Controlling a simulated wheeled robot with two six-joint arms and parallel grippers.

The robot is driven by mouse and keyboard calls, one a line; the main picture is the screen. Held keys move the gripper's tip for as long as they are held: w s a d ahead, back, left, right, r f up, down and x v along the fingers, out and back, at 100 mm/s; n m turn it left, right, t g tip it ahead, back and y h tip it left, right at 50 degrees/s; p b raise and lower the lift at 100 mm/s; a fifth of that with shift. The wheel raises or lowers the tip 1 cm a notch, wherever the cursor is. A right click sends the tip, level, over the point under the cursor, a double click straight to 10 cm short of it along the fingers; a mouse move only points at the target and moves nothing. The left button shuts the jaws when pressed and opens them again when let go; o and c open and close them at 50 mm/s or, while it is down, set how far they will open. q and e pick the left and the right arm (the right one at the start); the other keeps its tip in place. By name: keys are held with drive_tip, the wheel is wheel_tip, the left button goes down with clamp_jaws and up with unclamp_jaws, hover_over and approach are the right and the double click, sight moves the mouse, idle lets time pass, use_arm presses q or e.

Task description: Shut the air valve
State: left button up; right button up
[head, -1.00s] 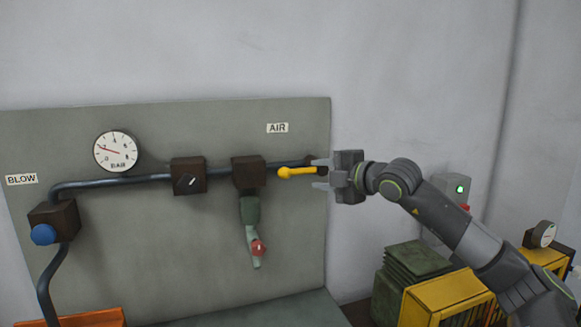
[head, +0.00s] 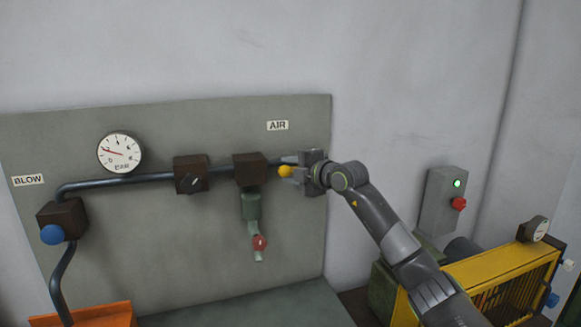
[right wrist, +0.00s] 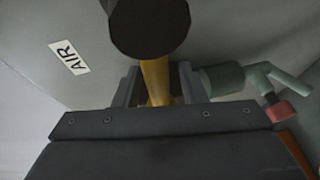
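The air valve's yellow lever (head: 286,171) sticks out left, level, below the AIR label (head: 277,126), with its round knob showing. My right gripper (head: 288,170) is at the lever, its fingers pointing left and the palm hiding the lever's right part. In the right wrist view the yellow lever (right wrist: 156,82) runs between the two fingers (right wrist: 158,88), with a gap on each side. The gripper is open around it. A dark round part (right wrist: 149,28) covers some of the lever there. My left gripper is not in view.
A box with a red button (head: 458,204) and a yellow cage (head: 499,278) stand right.

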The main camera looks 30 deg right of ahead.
clamp_jaws()
idle(0.3)
